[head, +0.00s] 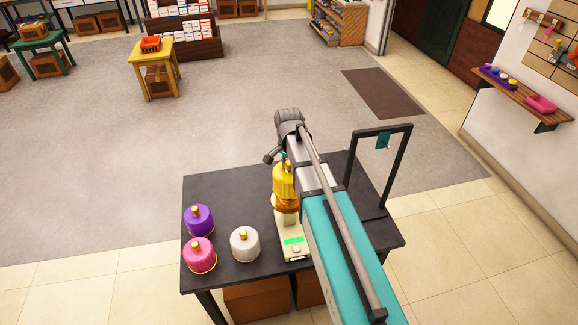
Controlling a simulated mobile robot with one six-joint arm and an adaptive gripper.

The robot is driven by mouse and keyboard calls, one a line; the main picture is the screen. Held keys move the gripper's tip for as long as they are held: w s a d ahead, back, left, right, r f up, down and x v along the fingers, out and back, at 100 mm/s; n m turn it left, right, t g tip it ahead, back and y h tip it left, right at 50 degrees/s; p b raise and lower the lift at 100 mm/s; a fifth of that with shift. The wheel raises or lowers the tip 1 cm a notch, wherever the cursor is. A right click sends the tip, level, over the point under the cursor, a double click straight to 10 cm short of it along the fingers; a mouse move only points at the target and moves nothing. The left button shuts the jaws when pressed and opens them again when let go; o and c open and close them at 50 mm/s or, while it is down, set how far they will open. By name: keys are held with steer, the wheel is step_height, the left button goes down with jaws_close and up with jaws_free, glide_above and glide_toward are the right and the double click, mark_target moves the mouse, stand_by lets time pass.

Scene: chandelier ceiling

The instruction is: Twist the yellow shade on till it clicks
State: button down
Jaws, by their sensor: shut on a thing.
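The yellow shade (283,181) is upright near the middle of the dark table (228,266). My gripper (284,162) is at its top, largely hidden by my wrist and arm, and is shut on the shade. Directly below the shade is an amber-brown rounded part (285,204), above a cream stand (291,232) with a green display at its front. I cannot tell whether the shade is seated on the part below or only touching it.
Purple (199,221), pink (200,255) and white (245,244) shades with gold tops stand on the table's left side. A black upright frame (408,160) with a teal piece stands at the right. My arm covers the table's middle right.

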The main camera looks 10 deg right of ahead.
steer(key=shift+f+b, duration=2.7)
steer(key=shift+f, duration=0.15)
steer(key=m, duration=1.3)
steer(key=shift+c, duration=1.7)
jaws_free()
steer(key=o, duration=0.3)
steer(key=shift+o, duration=0.2)
